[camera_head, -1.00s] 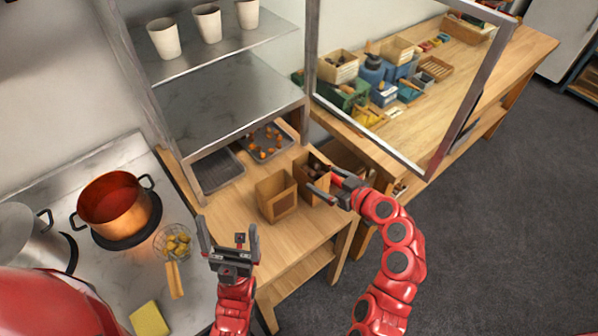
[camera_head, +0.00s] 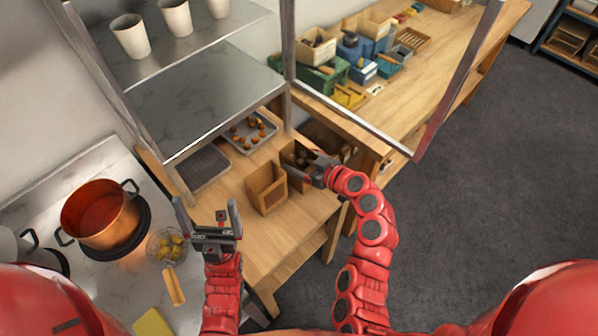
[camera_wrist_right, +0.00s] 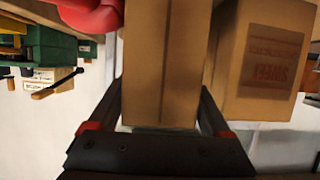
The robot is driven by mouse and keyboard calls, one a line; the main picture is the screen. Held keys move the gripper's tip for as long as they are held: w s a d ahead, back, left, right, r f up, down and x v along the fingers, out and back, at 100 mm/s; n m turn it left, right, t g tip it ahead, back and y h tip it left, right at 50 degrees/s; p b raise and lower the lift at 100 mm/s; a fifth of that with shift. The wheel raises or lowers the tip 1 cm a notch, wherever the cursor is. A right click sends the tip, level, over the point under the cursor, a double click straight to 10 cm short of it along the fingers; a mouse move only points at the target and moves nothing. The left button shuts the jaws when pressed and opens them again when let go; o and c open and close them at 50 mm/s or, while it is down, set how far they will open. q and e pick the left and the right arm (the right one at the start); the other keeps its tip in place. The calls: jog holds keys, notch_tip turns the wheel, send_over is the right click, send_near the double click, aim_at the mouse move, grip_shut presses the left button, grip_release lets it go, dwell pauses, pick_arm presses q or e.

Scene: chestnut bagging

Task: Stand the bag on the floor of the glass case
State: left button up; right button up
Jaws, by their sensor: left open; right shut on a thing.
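A brown paper bag (camera_head: 290,152) with dark chestnuts in its open top stands on or just above the wooden counter. My right gripper (camera_head: 308,172) is shut on it from the right. In the right wrist view the bag (camera_wrist_right: 165,65) fills the space between the fingers. My left gripper (camera_head: 207,215) is open and empty, over the counter's near left side. The glass case (camera_head: 289,50) stands behind the counter, with its framed door (camera_head: 420,156) swung open to the right. Its grey floor panel (camera_head: 205,100) looks bare.
A second brown bag (camera_head: 266,190) stands just left of the held one; a red stamp shows on a bag (camera_wrist_right: 270,55) in the wrist view. Paper cups (camera_head: 131,38) stand on the upper shelf. A chestnut tray (camera_head: 245,140), a dark tray (camera_head: 203,170) and a copper pot (camera_head: 100,213) are nearby.

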jog(key=shift+w+a+f, duration=0.2)
jog(key=c, duration=0.7)
jog(key=shift+s, duration=0.1)
grip_shut()
